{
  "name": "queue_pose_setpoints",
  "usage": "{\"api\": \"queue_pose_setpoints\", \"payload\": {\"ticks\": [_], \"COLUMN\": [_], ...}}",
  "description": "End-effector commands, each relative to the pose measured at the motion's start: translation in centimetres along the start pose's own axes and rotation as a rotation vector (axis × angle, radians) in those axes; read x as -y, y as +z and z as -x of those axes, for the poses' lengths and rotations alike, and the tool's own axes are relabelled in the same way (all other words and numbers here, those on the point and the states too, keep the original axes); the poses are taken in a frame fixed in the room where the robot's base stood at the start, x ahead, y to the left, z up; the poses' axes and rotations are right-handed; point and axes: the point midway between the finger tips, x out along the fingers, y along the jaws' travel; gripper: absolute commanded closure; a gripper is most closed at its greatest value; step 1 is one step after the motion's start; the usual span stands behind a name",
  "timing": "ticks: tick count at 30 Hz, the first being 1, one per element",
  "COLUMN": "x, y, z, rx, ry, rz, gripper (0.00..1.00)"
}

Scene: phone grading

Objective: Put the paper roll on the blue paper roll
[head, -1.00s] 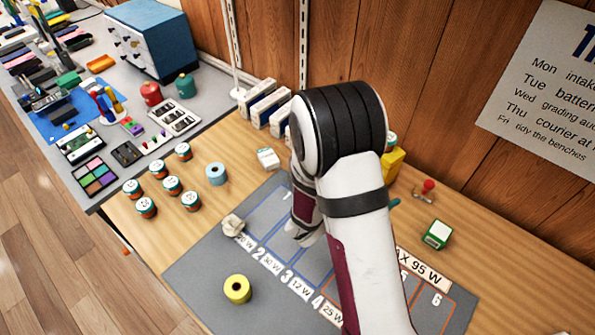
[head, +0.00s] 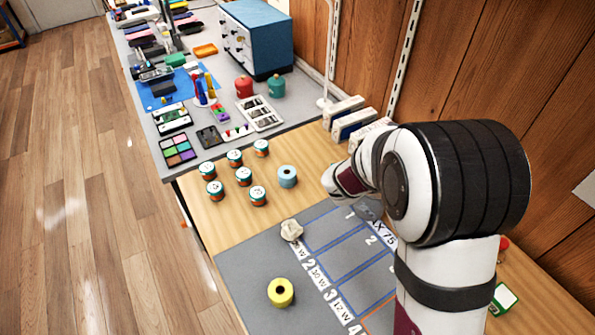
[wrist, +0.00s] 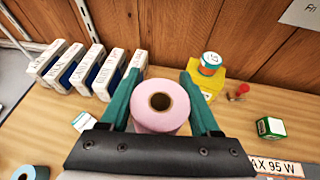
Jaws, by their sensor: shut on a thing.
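My gripper (wrist: 161,88) is shut on a pink paper roll (wrist: 160,122), with a green finger on each side of it; the roll's dark core hole faces the wrist camera. The pink roll is hidden in the head view. The blue paper roll (head: 287,176) stands upright on the wooden bench beside several small jars, with nothing on top of it. Its edge also shows at the bottom left of the wrist view (wrist: 38,172). In the head view my wrist is to the right of the blue roll, apart from it.
Several orange-banded jars (head: 243,177) stand left of the blue roll. White boxes (wrist: 87,68) stand by the wall. A yellow stand (wrist: 208,88) carries a jar.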

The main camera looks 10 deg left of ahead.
Motion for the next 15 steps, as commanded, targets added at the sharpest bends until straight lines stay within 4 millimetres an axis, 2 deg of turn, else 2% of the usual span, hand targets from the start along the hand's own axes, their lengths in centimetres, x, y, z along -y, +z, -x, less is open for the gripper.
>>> {"api": "queue_pose_setpoints", "payload": {"ticks": [3,6,9,15], "x": [-5.8,-10.0,-13.1,-17.2], "y": [-0.3,-0.6,-0.9,-1.4], "z": [0.2,0.8,1.4,2.5], "rx": [0.0,0.003,0.006,0.015], "ry": [0.127,0.224,0.294,0.391], "rz": [0.058,0.106,0.142,0.195], "gripper": [0.94,0.94,0.94,0.94]}}
